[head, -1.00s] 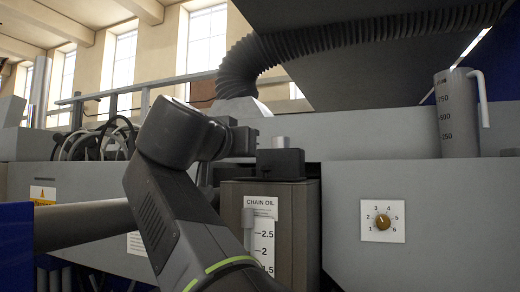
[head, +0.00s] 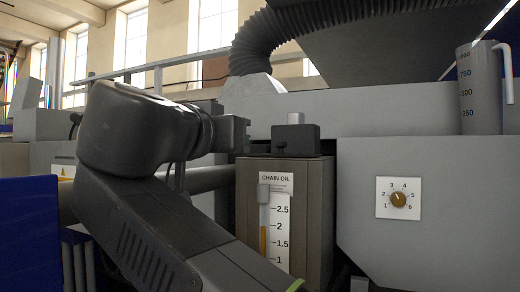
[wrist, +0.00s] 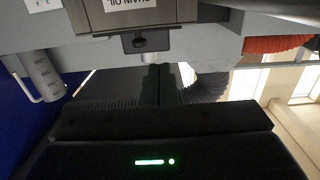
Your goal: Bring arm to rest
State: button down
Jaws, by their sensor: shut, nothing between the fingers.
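My arm (head: 140,195) rises from the bottom of the head view and bends at a dark, rounded joint. My gripper (head: 243,134) points right, beside the top left of the chain oil box (head: 314,205). It is shut with nothing in it. I cannot tell from this view how far it is from the box. In the wrist view, the dark gripper body with a green light fills the bottom, and the box (wrist: 140,20) shows upside down at the top.
The box has a black cap (head: 295,139) and a level scale (head: 277,225). A dial (head: 398,198) is on the grey panel to the right. A grey measuring jug (head: 480,95) stands on the ledge. A ribbed hose (head: 262,42) hangs above. A blue panel (head: 30,235) stands at left.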

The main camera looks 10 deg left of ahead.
dwell(0.4)
jog(key=b+x, duration=0.2)
jog(key=x, duration=0.7)
jog(key=shift+w+r, duration=0.15)
jog(key=shift+r, duration=0.15)
dwell(0.3)
dwell(0.4)
